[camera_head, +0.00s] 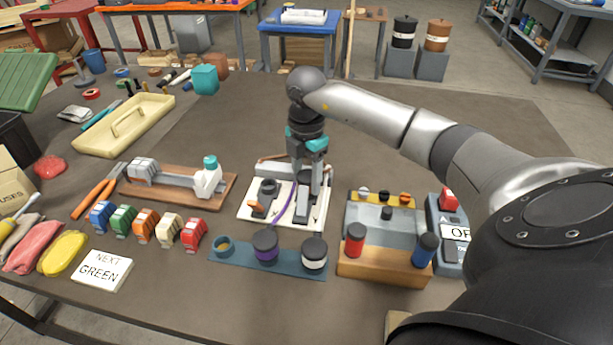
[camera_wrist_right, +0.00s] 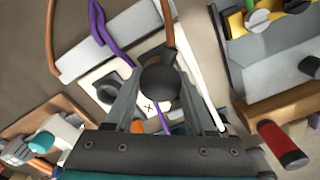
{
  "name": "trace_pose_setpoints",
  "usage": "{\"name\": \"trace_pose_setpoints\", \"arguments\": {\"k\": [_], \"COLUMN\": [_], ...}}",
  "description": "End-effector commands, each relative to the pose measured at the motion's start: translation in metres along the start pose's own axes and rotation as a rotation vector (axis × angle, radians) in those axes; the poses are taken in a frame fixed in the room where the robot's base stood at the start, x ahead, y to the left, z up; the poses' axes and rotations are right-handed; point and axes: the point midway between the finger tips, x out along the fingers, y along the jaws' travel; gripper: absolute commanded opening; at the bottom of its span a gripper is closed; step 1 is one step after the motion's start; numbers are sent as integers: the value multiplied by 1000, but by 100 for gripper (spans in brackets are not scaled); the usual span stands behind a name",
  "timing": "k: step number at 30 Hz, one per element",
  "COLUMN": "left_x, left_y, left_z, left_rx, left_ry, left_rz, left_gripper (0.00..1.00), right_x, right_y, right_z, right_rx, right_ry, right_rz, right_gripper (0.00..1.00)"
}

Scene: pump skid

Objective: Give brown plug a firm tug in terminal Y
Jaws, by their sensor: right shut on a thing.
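My right gripper (camera_head: 307,202) reaches down onto a white terminal board (camera_head: 246,213). In the right wrist view, my right gripper (camera_wrist_right: 161,98) is shut on a dark, round-ended plug (camera_wrist_right: 158,84). A brown cable (camera_wrist_right: 168,22) runs to this plug, which I take as the brown plug. The fingers hide its lower end, so I cannot tell how deep it sits. An X mark (camera_wrist_right: 149,106) shows on the board beside the fingers; no Y label is readable. A purple cable (camera_head: 287,208) runs across the board. My left gripper is not in view.
A blue strip (camera_head: 290,264) with purple (camera_head: 265,246) and white-banded (camera_head: 314,252) spools lies in front of the board. A wooden rail base (camera_head: 221,198) lies left. Bare tabletop lies behind.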

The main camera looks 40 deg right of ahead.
Motion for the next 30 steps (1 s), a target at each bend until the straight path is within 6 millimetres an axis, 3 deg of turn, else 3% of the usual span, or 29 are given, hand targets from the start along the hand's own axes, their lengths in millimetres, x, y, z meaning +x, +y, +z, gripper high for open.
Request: {"name": "trace_pose_setpoints", "arguments": {"k": [29, 30], "left_x": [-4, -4], "left_y": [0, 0], "left_z": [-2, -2], "left_rx": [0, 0], "left_ry": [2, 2], "left_rz": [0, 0], "left_gripper": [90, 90], "right_x": [1, 1], "right_y": [1, 1], "right_z": [1, 1], "right_rx": [1, 1], "right_ry": [-1, -1], "right_rz": [4, 4], "right_gripper": [0, 58]}}
